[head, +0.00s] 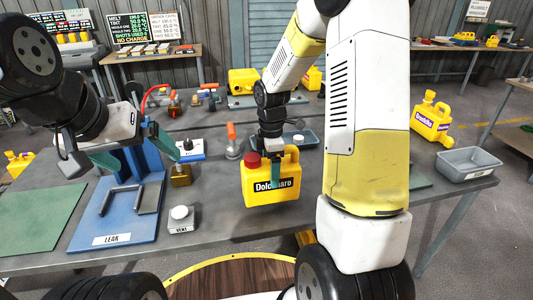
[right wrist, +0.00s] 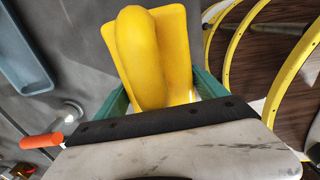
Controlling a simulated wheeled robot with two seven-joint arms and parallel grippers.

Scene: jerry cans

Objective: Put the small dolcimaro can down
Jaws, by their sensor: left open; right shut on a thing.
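The small yellow Dolcimaro can (head: 259,196) has a red cap and a dark label, partly covered by a finger. My right gripper (head: 275,176) is shut on the can from above. In the right wrist view the can's yellow handle (right wrist: 141,55) sits between the teal fingers of the right gripper (right wrist: 160,92). In the head view the can looks upright over the front part of the grey table (head: 225,222); I cannot tell whether its base touches. My left gripper (head: 130,152) is open and empty above the blue LEAK stand (head: 105,228).
A VENT block (head: 181,219) and a brass block (head: 181,176) stand left of the can. A lever with an orange handle (head: 231,132) and a blue-grey tray (head: 306,139) are behind it. A grey bin (head: 468,163) sits at the right. The table has free room beside the can.

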